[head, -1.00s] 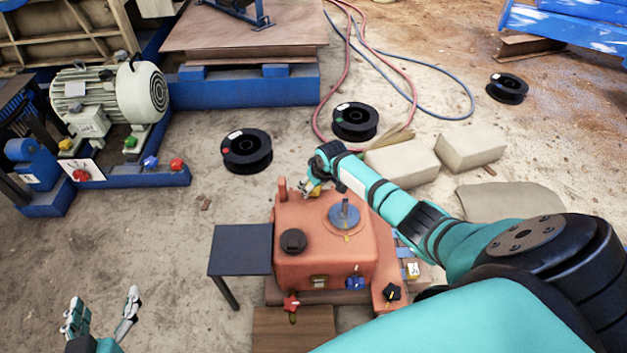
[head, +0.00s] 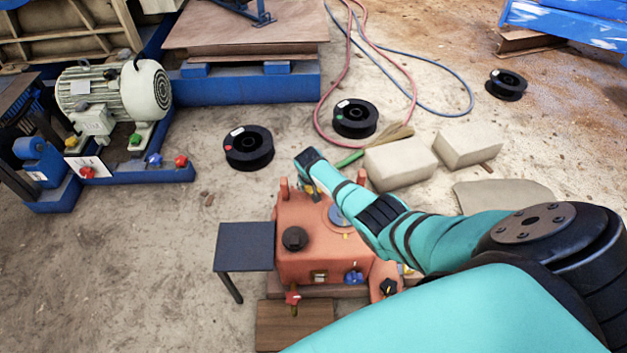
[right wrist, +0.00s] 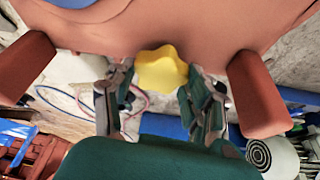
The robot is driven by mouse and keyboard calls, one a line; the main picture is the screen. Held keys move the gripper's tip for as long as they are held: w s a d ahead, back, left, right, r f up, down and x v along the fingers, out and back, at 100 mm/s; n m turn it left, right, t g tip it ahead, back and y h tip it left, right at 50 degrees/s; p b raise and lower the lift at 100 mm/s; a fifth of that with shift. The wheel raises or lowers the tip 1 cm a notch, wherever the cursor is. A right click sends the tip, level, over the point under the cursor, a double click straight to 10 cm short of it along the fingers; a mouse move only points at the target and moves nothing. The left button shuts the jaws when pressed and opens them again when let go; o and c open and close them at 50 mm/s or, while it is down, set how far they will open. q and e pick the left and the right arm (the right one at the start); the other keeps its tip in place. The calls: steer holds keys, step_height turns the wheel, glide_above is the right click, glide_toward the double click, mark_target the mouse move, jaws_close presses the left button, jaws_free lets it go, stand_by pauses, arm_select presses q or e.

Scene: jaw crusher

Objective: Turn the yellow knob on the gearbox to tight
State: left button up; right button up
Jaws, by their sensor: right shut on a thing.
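The orange-red gearbox (head: 305,256) stands on the floor in the middle of the head view. The yellow knob (right wrist: 161,69) sticks out of the gearbox's side in the right wrist view, between my two fingers. My right gripper (right wrist: 158,84) has a finger on each side of it and is shut on it. In the head view my right gripper (head: 312,190) is at the gearbox's far side, mostly hidden by my own wrist. Any pointer or tight mark for this knob cannot be made out. My left gripper is out of view.
A black knob (head: 294,238) is on the gearbox's top; a blue knob (head: 354,277) and a red one (head: 292,297) are at its front. A dark side table (head: 246,247) stands left. Black spools (head: 248,148) and pale blocks (head: 400,163) lie behind.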

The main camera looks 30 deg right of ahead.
steer(key=m+g+b, duration=0.1)
steer(key=m, duration=0.2)
steer(key=shift+a+m+h, duration=0.1)
steer(key=shift+m+h, duration=0.2)
steer(key=shift+h, duration=0.1)
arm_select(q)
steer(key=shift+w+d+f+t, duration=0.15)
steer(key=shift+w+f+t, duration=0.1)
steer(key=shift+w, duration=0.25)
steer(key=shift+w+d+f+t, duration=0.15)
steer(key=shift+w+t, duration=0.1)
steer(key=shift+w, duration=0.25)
arm_select(e)
steer(key=shift+m+g, duration=0.3)
steer(key=shift+m, duration=0.1)
steer(key=o, duration=1.2)
steer(key=shift+w, duration=0.1)
steer(key=v, duration=1.2)
steer(key=shift+f, duration=0.1)
